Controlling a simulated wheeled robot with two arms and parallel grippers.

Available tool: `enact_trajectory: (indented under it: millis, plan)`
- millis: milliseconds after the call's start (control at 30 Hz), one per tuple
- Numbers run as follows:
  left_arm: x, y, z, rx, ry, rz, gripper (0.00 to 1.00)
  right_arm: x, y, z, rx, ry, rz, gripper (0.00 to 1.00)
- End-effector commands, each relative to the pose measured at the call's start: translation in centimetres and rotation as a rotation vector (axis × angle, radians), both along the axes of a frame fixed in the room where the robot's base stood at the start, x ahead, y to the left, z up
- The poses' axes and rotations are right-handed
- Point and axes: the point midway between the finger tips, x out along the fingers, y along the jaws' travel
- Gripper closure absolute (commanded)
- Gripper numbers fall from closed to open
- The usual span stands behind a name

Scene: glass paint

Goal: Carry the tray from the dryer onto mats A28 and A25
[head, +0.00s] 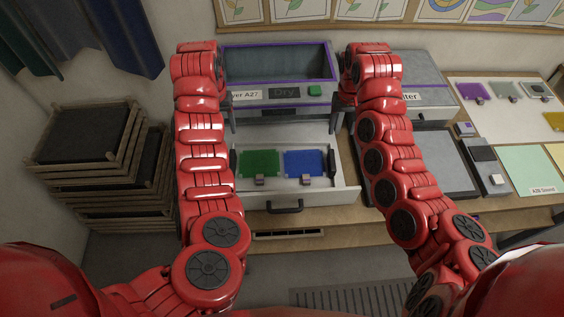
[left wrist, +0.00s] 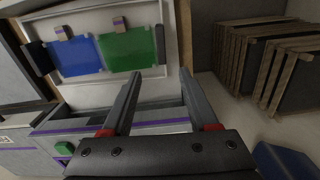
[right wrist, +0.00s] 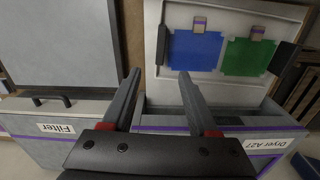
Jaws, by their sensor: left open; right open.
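The pale tray (head: 265,196) holds a green pane (head: 259,163) and a blue pane (head: 305,163), with small clips at their front edges. It lies in front of and below the dryer (head: 318,47), labelled A27. Dark upright grips stand at its two sides, left (head: 234,162) and right (head: 330,162). My left gripper (left wrist: 158,74) is open and empty, its fingers pointing toward the left-side grip (left wrist: 159,45). My right gripper (right wrist: 160,75) is open and empty, pointing toward the right-side grip (right wrist: 162,45). Both are apart from the tray. Mats A28 and A25 cannot be made out.
Wooden racks (head: 80,150) are stacked at the left. The filter unit (head: 430,78) stands right of the dryer, with a grey panel (head: 440,165) in front. A pale green sheet (head: 530,168) lies on the right worktop. Colour samples (head: 504,90) lie on a white board behind.

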Motion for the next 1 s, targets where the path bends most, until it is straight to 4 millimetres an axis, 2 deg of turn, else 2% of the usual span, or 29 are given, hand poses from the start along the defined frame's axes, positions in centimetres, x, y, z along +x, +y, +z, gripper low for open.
enact_trajectory:
  millis: [233, 367, 767, 1000]
  plan:
    - [0.1, 0.1, -0.2, 0.003, -0.004, 0.0, 0.4, 0.1, 0.1, -0.1, 0.003, -0.004, 0.0, 0.4]
    - [0.1, 0.3, -1.0, 0.008, -0.004, -0.001, 0.4, 0.2, 0.3, -0.9, 0.008, -0.006, 0.0, 0.4]
    - [0.1, 0.2, -6.0, 0.002, -0.006, 0.001, 0.4, 0.0, 0.2, -6.1, 0.004, -0.001, 0.001, 0.4]
    - [0.0, 0.0, -10.8, 0.002, -0.001, 0.001, 0.4, 0.0, 0.0, -10.8, 0.001, -0.001, 0.0, 0.4]
